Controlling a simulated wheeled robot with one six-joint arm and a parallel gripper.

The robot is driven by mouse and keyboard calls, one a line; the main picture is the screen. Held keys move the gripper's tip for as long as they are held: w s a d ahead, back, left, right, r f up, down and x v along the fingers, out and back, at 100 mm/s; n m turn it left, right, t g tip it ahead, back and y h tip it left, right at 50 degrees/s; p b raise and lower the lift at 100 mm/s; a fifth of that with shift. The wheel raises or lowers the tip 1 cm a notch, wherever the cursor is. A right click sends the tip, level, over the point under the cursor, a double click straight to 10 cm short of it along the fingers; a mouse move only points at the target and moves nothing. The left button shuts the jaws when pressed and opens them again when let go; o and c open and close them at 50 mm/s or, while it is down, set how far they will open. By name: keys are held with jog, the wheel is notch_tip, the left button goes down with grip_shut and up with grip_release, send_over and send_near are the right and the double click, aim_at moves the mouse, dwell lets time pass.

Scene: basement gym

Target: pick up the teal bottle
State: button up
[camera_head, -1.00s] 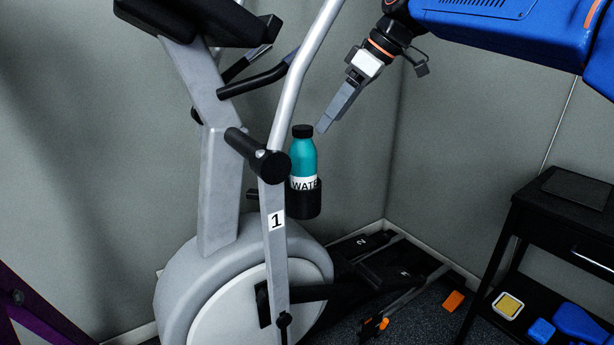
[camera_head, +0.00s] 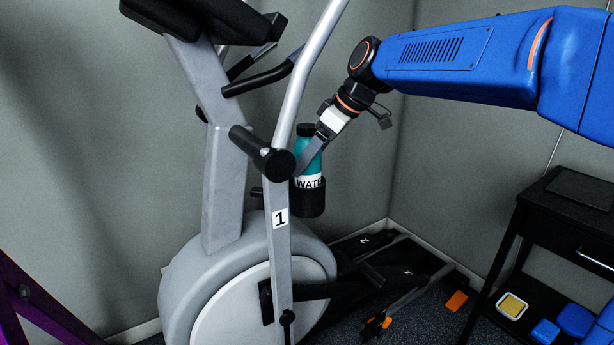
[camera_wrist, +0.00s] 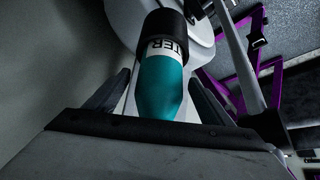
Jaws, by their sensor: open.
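The teal bottle (camera_head: 309,159) has a black cap and a white label with dark lettering. It stands in a black cup holder (camera_head: 309,202) on the grey elliptical machine. My gripper (camera_head: 303,170) reaches down from the upper right, and its finger overlaps the bottle's upper part in the head view. In the wrist view the bottle (camera_wrist: 165,86) lies between the two open fingers (camera_wrist: 162,92), with gaps visible on both sides. Its cap end is hidden behind the gripper body there. Whether a finger touches the bottle cannot be told.
The elliptical's silver arm bar (camera_head: 303,85) and black knob (camera_head: 275,163) stand close left of the bottle. A black side table (camera_head: 535,215) is at the right. The grey wall is behind. Free space lies right of the holder.

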jog(key=shift+x, duration=0.85)
jog(key=c, duration=1.2)
jog(key=shift+r, duration=0.1)
